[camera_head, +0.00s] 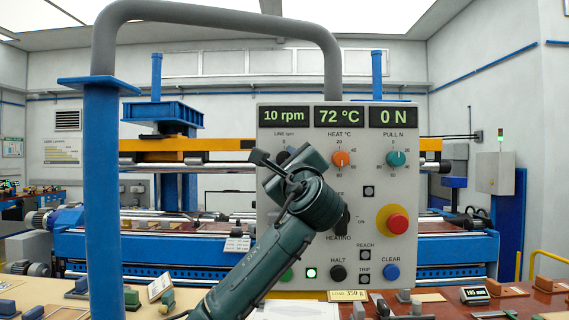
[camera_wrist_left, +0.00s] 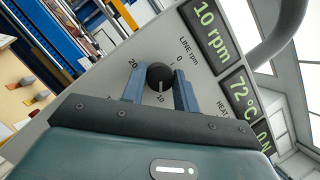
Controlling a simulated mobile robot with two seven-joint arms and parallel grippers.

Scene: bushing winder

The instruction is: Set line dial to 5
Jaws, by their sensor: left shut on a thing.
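The line dial is a round black knob (camera_wrist_left: 160,76) on the grey control panel, under the "LINE rpm" label, with scale marks 0, 10 and 20. A light mark on the knob points toward the 10. The line display (camera_head: 284,116) reads 10 rpm. My left gripper (camera_wrist_left: 158,82) is shut on the knob, with one blue-grey finger on each side. In the head view the left gripper (camera_head: 287,166) covers most of the dial. My right gripper is in neither view.
The panel (camera_head: 350,283) also has an orange heat dial (camera_head: 341,159), a teal pull dial (camera_head: 396,158), a red stop button (camera_head: 397,223) and a blue clear button (camera_head: 391,272). A blue post with a grey tube (camera_head: 103,190) stands left of my arm.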

